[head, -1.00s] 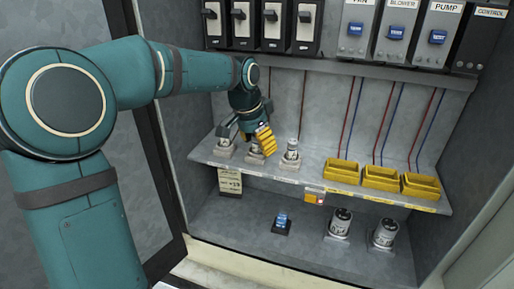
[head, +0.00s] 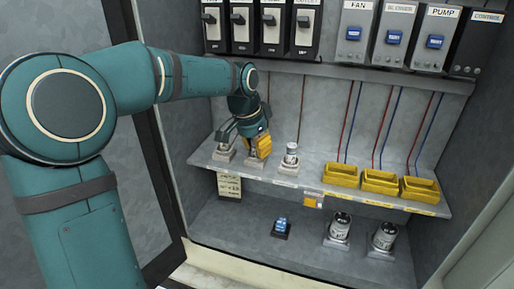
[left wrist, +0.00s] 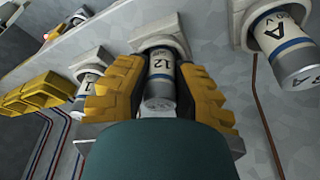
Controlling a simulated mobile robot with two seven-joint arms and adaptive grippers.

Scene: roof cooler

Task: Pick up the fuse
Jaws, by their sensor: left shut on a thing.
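In the head view my left gripper (head: 258,146) is at the middle holder on the upper shelf and mostly hides this fuse. Another fuse (head: 291,152) stands upright in the holder to its right. A fuse marked "A" (left wrist: 285,45) is at the right of the wrist view. My right gripper is not in view.
Yellow bins (head: 380,182) line the right of the shelf (head: 250,169). Canisters (head: 340,226) and a small blue-topped item (head: 282,226) stand below. Switches (head: 241,30) and labelled modules (head: 393,40) hang above. The open door (head: 150,130) is close on the left.

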